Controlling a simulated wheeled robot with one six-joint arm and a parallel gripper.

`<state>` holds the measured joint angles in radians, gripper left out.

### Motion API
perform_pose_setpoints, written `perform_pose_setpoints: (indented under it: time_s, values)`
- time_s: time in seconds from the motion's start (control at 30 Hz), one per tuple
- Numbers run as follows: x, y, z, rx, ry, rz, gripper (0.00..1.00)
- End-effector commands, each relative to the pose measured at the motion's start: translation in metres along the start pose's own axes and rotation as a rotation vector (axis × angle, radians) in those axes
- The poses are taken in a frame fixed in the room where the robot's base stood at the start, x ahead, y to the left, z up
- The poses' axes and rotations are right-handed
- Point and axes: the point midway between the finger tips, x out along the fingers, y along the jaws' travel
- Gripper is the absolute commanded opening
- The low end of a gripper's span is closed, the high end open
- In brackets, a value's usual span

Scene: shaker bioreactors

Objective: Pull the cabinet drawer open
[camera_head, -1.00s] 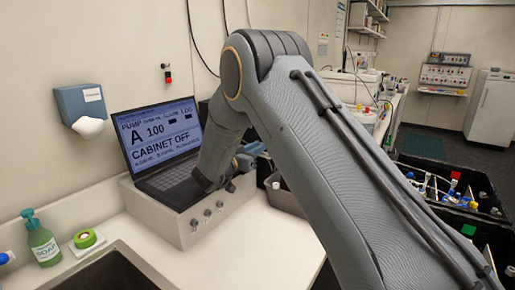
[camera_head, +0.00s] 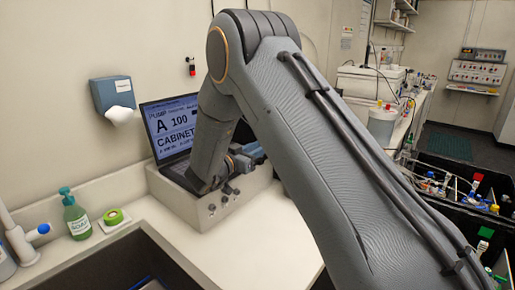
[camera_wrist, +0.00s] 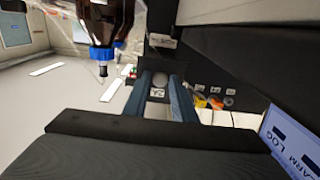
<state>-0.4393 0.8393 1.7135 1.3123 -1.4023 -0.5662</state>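No cabinet drawer can be made out with certainty in either view. In the head view my forearm hides most of the gripper, near the box's right end.
Black crates (camera_head: 455,195) of labware stand at right. A brown bottle with a blue cap (camera_wrist: 102,53) hangs near my gripper in the wrist view.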

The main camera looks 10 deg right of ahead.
Motion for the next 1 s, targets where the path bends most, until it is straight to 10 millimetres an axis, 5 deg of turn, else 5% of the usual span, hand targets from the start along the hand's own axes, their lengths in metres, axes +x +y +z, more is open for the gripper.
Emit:
perform_pose_setpoints:
  time_s: [0.43, 0.8, 1.0]
  values:
    - [-0.007, -0.002, 0.000, 0.000, 0.000, -0.003, 0.36]
    - [-0.063, -0.002, 0.001, 0.000, 0.000, -0.004, 0.36]
    - [-0.078, -0.001, 0.001, -0.001, 0.000, -0.002, 0.36]
